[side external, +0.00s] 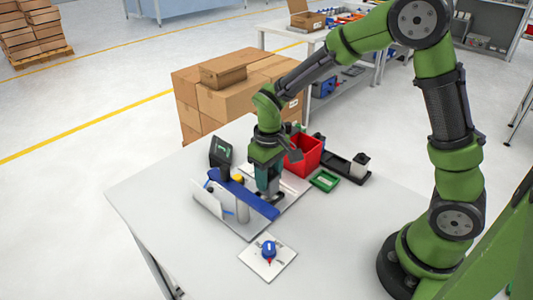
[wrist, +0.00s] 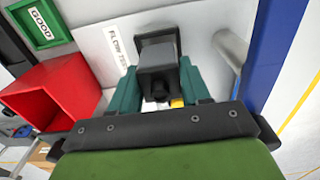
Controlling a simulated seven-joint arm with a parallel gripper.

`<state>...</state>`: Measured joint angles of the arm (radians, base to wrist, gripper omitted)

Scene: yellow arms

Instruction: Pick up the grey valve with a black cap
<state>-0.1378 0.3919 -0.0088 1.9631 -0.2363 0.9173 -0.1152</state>
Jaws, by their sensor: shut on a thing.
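In the wrist view, a dark grey, square-topped part (wrist: 158,52) with black on it, which looks like the grey valve with the black cap, sits between the teal fingers of my gripper (wrist: 160,88). My gripper is shut on it, and the fingers touch its two sides. In the side external view, my gripper (side external: 268,192) points down at the white test plate, close to the blue bar (side external: 245,197). The held part is mostly hidden there by the fingers. I cannot tell whether it touches the plate.
A red bin (side external: 304,158) and a green tray (side external: 325,181) marked GOOD stand to the right. A black tray (side external: 340,163) holding a grey block lies behind. A dark display (side external: 220,152) stands left. A blue part (side external: 268,250) lies on a white card in front. The table's front left is clear.

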